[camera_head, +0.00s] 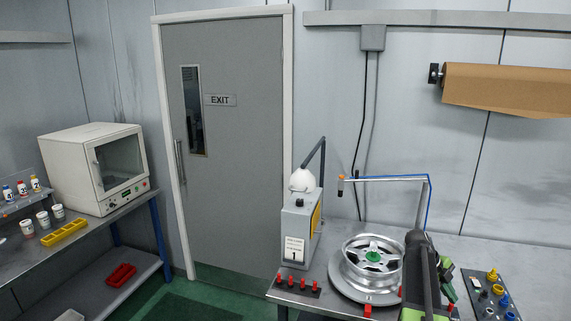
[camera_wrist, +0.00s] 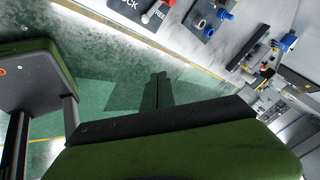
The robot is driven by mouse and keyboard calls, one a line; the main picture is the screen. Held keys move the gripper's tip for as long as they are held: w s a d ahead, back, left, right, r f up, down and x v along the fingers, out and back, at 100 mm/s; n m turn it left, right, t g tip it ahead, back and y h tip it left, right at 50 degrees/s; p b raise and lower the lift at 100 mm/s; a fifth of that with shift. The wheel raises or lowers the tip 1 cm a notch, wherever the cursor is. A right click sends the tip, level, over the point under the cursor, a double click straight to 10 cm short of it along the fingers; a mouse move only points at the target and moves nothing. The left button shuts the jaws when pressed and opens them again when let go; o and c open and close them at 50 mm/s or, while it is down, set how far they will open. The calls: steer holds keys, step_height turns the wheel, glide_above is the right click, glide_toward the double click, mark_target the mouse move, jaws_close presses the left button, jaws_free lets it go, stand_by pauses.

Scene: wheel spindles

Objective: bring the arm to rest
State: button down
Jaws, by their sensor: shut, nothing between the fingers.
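My gripper (camera_wrist: 158,91) shows in the wrist view as two dark fingers close together, shut and empty, over green floor. My dark arm with green parts (camera_head: 425,275) rises at the lower right of the head view, in front of the bench. A silver spoked wheel (camera_head: 350,262) with a green centre (camera_head: 373,256) lies on a round grey plate on the bench, just left of my arm. My arm appears to overlap the wheel's right side in the picture. I cannot tell whether they touch. The gripper cannot be made out in the head view.
A grey machine (camera_head: 296,232) stands left of the wheel. Red pegs (camera_head: 297,284) are in front of it. A dark board with coloured knobs (camera_head: 490,294) lies to the right. A thin arm with blue cable (camera_head: 385,178) spans above the wheel. A shelf with a white oven (camera_head: 95,168) is at left.

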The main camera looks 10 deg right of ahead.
steer(key=w+a+f+n+t+b, duration=0.1)
steer(key=w+a+f+n, duration=0.3)
steer(key=a, duration=0.9)
steer(key=w+a+n+t+b, duration=0.15)
steer(key=w+a, duration=0.45)
steer(key=a, duration=0.7)
steer(key=s+a+f+n+y, duration=0.2)
steer(key=s+a+n+y, duration=0.1)
steer(key=a+n, duration=1)
steer(key=s+a+f+n+t+y, duration=0.1)
steer(key=s+a+n, duration=0.4)
steer(key=a+n, duration=0.8)
steer(key=shift+s+a+f+n+y+b, duration=0.2)
steer(key=shift+a+f+n+y+b, duration=0.3)
steer(key=shift+n+y, duration=0.55)
steer(key=shift+d+f, duration=0.1)
steer(key=shift+d, duration=0.05)
